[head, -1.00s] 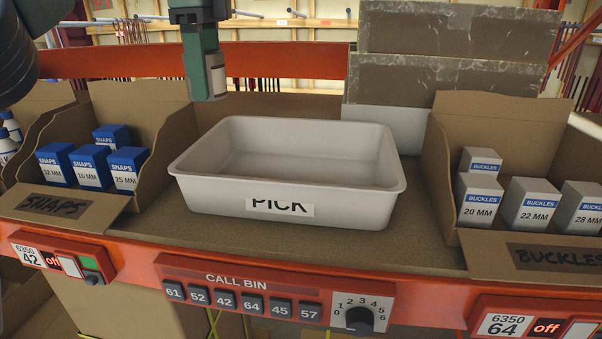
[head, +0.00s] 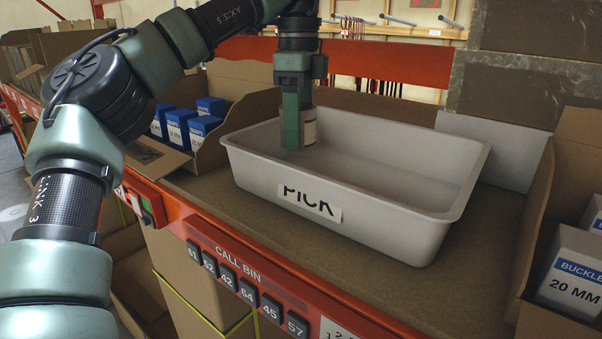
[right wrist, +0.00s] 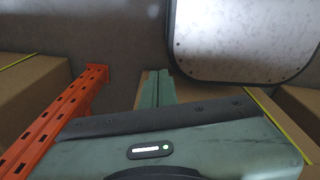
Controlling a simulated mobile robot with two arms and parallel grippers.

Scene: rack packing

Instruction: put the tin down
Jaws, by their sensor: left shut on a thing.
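My left gripper (head: 297,122) points straight down and is shut on a tin (head: 309,128) with a pale label. The tin is mostly hidden behind a green finger. Both overlap the left back part of the white tray marked PICK (head: 370,222), below the level of its back rim in the picture. I cannot tell whether the tin touches the tray floor. The rest of the tray looks empty. In the right wrist view, my right gripper (right wrist: 156,88) has its fingers together with nothing seen between them.
A cardboard bin of blue SNAPS boxes (head: 178,131) stands left of the tray. A bin of BUCKLES boxes (head: 570,275) stands at the right. The orange shelf edge (head: 230,240) runs in front. An orange beam (right wrist: 55,122) shows in the right wrist view.

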